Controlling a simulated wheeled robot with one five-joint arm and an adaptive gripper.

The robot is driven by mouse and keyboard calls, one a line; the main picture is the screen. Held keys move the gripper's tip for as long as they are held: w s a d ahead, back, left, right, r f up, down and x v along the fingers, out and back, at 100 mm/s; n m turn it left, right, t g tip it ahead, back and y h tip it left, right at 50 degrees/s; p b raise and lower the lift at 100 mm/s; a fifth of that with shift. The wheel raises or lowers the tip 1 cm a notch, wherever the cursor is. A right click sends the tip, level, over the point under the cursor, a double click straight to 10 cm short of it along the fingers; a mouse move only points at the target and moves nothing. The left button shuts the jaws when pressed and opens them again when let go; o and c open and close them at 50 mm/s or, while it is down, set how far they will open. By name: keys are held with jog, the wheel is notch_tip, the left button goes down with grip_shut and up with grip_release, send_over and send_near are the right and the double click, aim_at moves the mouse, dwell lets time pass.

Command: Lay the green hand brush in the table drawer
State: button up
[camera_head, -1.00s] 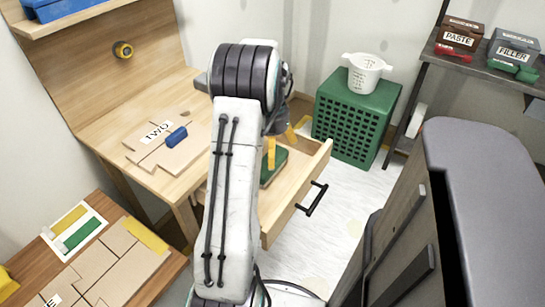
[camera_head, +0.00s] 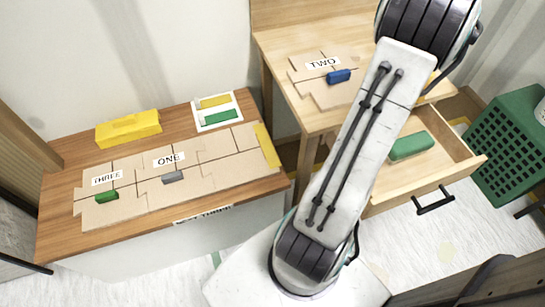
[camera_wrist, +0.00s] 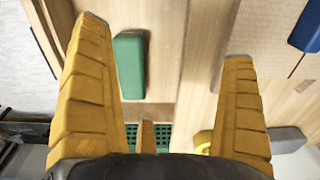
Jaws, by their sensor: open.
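The green hand brush (camera_head: 410,146), a rounded green block in this view, lies flat in the open table drawer (camera_head: 456,147). No bristles show. The wrist view also shows the brush (camera_wrist: 129,66), nearer the left finger. My gripper (camera_wrist: 163,40) is open, its two yellow fingers wide apart, with nothing gripped between them. The brush appears beyond the fingers and apart from them. In the head view my arm hides most of the gripper and part of the drawer.
The drawer's black handle (camera_head: 435,201) juts out over the floor. The table (camera_head: 283,52) carries a board marked TWO and a blue block (camera_head: 339,76). A bench at left holds boards, a yellow block (camera_head: 128,128) and a card (camera_head: 216,109). A green crate (camera_head: 507,150) stands at right.

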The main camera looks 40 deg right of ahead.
jog(key=w+a+r+n, duration=0.2)
jog(key=w+a+n, duration=0.15)
jog(key=a, duration=0.45)
jog(key=w+a+r+n+t, duration=0.1)
jog(key=w+a+r+n, duration=0.2)
jog(key=a, duration=0.4)
jog(key=w+a+r+n, duration=0.1)
jog(key=w+a+n, duration=0.2)
jog(key=w+a, duration=0.35)
jog(key=s+a+n, duration=0.4)
jog(key=a, duration=0.5)
jog(key=s+a+f+n+t, duration=0.1)
jog(key=s+a+n, duration=0.3)
jog(key=a, duration=0.5)
jog(key=shift+s+f+n, duration=0.3)
jog(key=shift+n, duration=0.15)
